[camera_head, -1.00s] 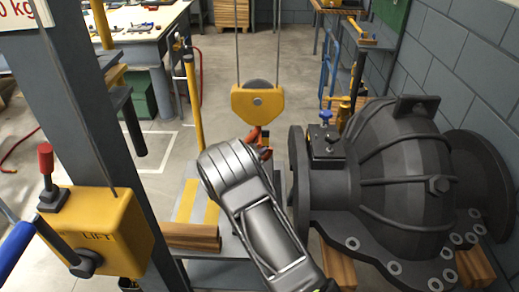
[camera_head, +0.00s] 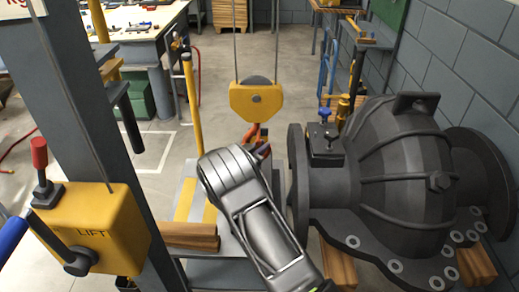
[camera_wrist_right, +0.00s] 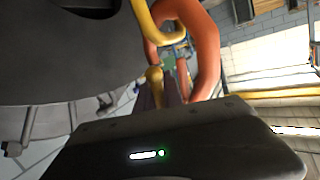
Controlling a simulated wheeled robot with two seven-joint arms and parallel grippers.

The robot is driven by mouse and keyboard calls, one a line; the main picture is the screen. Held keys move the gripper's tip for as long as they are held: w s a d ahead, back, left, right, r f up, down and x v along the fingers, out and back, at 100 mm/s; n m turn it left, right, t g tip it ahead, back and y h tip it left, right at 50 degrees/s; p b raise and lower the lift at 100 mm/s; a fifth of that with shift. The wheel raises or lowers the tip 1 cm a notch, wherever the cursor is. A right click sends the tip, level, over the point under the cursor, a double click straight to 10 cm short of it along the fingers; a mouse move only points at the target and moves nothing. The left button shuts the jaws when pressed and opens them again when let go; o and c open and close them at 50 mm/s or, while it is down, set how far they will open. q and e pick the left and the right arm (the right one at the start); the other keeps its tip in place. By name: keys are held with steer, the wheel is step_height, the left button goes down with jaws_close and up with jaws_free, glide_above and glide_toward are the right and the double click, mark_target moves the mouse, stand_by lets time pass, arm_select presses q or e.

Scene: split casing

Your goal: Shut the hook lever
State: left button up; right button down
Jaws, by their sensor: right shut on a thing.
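The orange hook (camera_head: 251,135) hangs under the yellow hoist block (camera_head: 256,100) in the head view. In the right wrist view the hook (camera_wrist_right: 207,50) is large, with a yellow curved piece (camera_wrist_right: 158,38) at its opening, which looks like the hook lever. My right gripper (camera_wrist_right: 165,88) is at the hook, its fingers shut around a small brass-yellow knobbed end (camera_wrist_right: 154,75) that appears to belong to the lever. In the head view my right arm hides the fingers. I cannot tell the gap between lever and hook tip. My left gripper is out of view.
A dark ribbed casing (camera_head: 402,150) stands close at the right on wooden blocks. A yellow lift box (camera_head: 105,215) with a crank is on the post (camera_head: 65,110) at the left. A workbench (camera_head: 140,45) is behind. Open floor lies beyond the hook.

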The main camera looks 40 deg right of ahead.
steer(key=shift+s+d+r+n+t+h+b, duration=0.3)
steer(key=shift+n+h+b, duration=0.4)
steer(key=shift+n+b, duration=0.4)
steer(key=shift+s+d+r+n+t+h+b, duration=0.15)
steer(key=shift+d+n+t+h+b, duration=0.1)
steer(key=shift+n+h+b, duration=0.75)
steer(key=shift+s+d+r+n+t+h+b, duration=0.35)
steer(key=shift+n+b, duration=0.5)
steer(key=shift+n, duration=0.45)
steer(key=shift+w, duration=0.1)
steer(key=c, duration=1.7)
jaws_free()
steer(key=shift+c, duration=0.2)
steer(key=shift+a, duration=0.1)
steer(key=v, duration=0.7)
steer(key=shift+a+b, duration=0.3)
steer(key=shift+b, duration=0.15)
